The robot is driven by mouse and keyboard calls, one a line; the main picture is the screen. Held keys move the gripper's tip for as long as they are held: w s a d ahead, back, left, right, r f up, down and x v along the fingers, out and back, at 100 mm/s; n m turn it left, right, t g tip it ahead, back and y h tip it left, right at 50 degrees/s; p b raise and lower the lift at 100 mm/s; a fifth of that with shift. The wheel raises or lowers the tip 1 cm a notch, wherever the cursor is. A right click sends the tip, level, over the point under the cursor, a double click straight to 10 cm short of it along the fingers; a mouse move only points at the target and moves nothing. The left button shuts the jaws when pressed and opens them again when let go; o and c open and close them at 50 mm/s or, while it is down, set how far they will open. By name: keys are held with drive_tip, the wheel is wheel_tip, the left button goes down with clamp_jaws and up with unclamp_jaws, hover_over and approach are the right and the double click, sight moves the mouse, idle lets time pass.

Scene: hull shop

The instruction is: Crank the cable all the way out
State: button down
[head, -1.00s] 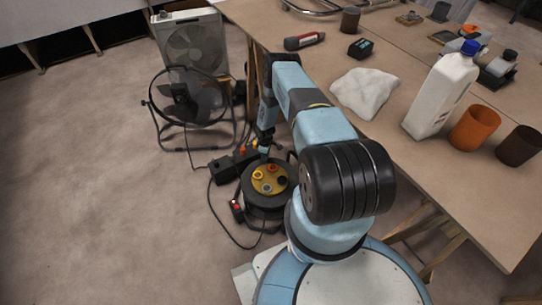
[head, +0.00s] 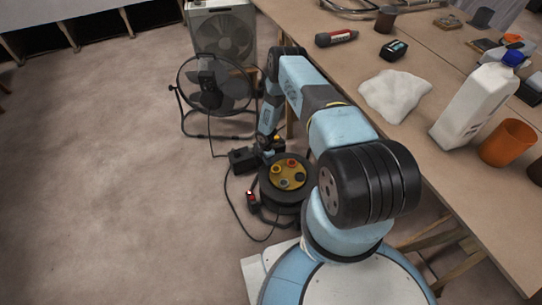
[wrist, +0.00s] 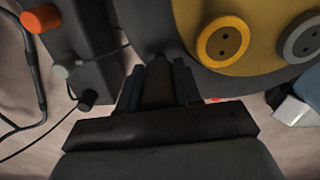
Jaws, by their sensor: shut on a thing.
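The cable reel (head: 270,200) is a black drum on the floor beside my base, with a yellow face carrying several round sockets. Part of that face (wrist: 262,62) fills the top right of the wrist view. My gripper (head: 266,148) is at the reel's far rim. In the wrist view my gripper (wrist: 158,76) is shut on a dark upright crank handle (wrist: 158,92) beside the yellow face. A black cable (head: 232,208) loops over the floor left of the reel. How much cable is still wound is hidden.
A black box (head: 242,160) with coloured knobs lies just behind the reel. A floor fan (head: 212,85) and a box fan (head: 224,38) stand beyond. The workbench (head: 360,70) runs along the right. The floor at left is clear.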

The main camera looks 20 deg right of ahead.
sight(264, 182)
drive_tip(key=s+a+n, duration=0.1)
drive_tip(key=s+n, duration=0.1)
drive_tip(key=s+a+n, duration=0.1)
drive_tip(key=s+n, duration=0.1)
drive_tip(key=s+a+n, duration=0.2)
drive_tip(key=shift+s+a, duration=0.1)
drive_tip(key=shift+s+a+n, duration=0.15)
drive_tip(key=shift+s+n, duration=0.75)
drive_tip(key=shift+s+a+n, duration=0.1)
drive_tip(key=shift+s+n, duration=0.75)
drive_tip(key=shift+n, duration=0.05)
drive_tip(key=shift+s+d+n, duration=0.1)
drive_tip(key=shift+s+n, duration=0.2)
drive_tip(key=shift+s, duration=0.05)
drive_tip(key=shift+d, duration=0.1)
drive_tip(key=c, duration=0.8)
unclamp_jaws()
wheel_tip(264, 182, up, 14)
drive_tip(key=shift+f, duration=0.15)
